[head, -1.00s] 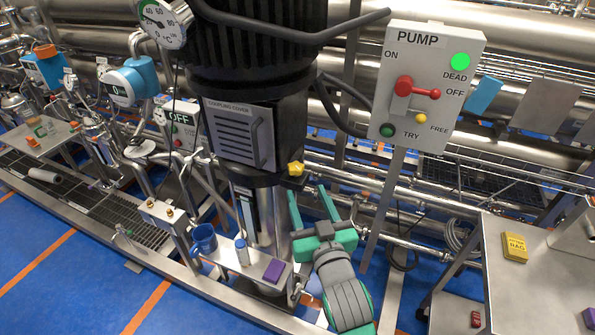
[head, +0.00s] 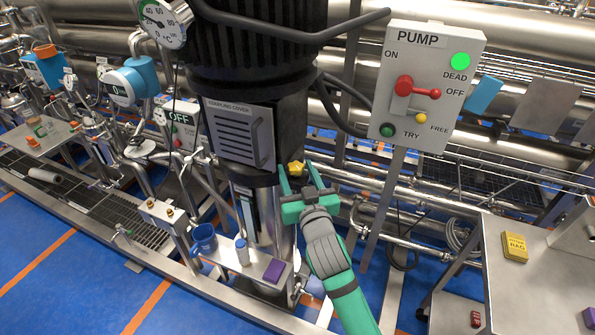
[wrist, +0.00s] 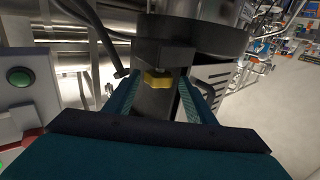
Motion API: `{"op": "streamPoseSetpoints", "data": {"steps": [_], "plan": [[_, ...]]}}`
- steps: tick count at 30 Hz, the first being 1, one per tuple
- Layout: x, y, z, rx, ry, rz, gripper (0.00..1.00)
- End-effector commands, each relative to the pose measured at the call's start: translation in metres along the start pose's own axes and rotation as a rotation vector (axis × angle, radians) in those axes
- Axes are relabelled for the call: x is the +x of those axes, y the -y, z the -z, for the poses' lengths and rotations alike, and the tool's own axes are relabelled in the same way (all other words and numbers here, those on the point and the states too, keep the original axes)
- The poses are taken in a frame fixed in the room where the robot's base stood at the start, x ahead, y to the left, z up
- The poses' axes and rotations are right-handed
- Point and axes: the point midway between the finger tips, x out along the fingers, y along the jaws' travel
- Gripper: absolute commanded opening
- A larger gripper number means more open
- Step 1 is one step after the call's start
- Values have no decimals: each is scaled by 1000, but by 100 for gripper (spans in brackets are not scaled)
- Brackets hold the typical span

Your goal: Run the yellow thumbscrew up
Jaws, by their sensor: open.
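The yellow thumbscrew (head: 296,168) sits at the lower right edge of the black pump housing, beside the coupling cover (head: 241,134). In the wrist view the yellow thumbscrew (wrist: 158,79) is under a dark block, centred between my fingers. My gripper (head: 300,178) is green, with its fingers pointing up toward the thumbscrew. It also shows in the wrist view (wrist: 160,98), where the fingers stand wide on either side with gaps to the thumbscrew. The gripper is open and holds nothing. From the head view I cannot tell whether a fingertip touches the housing.
The pump switch box (head: 424,88) stands to the right on a post, with a green lamp lit. A black cable hangs near the housing. Pipes run behind.

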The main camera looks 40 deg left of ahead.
Motion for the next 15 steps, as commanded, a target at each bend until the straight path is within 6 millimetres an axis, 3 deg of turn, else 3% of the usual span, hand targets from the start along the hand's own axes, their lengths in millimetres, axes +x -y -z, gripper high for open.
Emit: {"op": "streamPoseSetpoints", "data": {"steps": [11, 15], "plan": [[2, -4, 0, 0, -1, -6, 50], [2, -3, 0, 0, -1, -5, 17]]}}
